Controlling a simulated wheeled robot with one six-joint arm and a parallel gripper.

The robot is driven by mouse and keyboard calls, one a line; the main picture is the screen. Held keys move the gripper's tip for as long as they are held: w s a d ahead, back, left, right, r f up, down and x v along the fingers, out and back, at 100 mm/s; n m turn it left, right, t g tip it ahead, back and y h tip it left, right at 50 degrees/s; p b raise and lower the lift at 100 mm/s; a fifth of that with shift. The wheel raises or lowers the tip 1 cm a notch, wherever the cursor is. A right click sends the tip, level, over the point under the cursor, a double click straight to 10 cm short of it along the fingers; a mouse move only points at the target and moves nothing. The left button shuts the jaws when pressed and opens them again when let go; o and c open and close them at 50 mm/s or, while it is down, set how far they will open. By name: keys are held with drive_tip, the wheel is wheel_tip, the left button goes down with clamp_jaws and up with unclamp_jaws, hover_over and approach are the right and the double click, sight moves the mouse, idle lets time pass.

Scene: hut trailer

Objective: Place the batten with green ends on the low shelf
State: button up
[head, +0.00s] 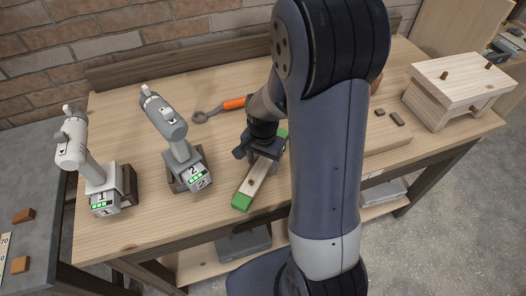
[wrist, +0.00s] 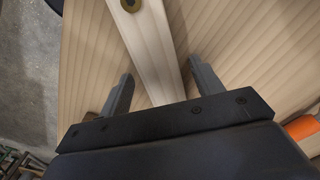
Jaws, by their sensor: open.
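The batten with green ends (head: 254,181) lies on the wooden workbench (head: 130,228), slanting from near left to far right. My gripper (head: 262,158) is over its middle, pointing down. In the wrist view the batten (wrist: 150,45) runs between the two spread fingers of my gripper (wrist: 161,84), with a gap on each side. A round brass-coloured spot shows on it. The low shelf (head: 195,264) is under the workbench, partly hidden by the top and by my arm.
Two grey tools with numbered bases, one (head: 100,190) and another (head: 182,150), stand left of the batten. An orange-handled wrench (head: 220,108) lies behind. A grey case (head: 245,243) sits on the low shelf. A wooden box-like stool (head: 458,85) stands at right.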

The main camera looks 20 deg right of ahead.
wheel_tip(320, 180, up, 11)
drive_tip(key=shift+r, duration=0.2)
drive_tip(key=shift+o, duration=0.5)
drive_tip(key=shift+r, duration=0.25)
drive_tip(key=b, duration=0.5)
hover_over(264, 166)
wheel_tip(264, 166, down, 7)
drive_tip(key=shift+r, duration=0.1)
drive_tip(key=shift+w+f, duration=0.25)
drive_tip(key=shift+f, duration=1.1)
drive_tip(key=shift+w+f, duration=0.2)
drive_tip(key=shift+f, duration=1.1)
drive_tip(key=shift+c, duration=0.3)
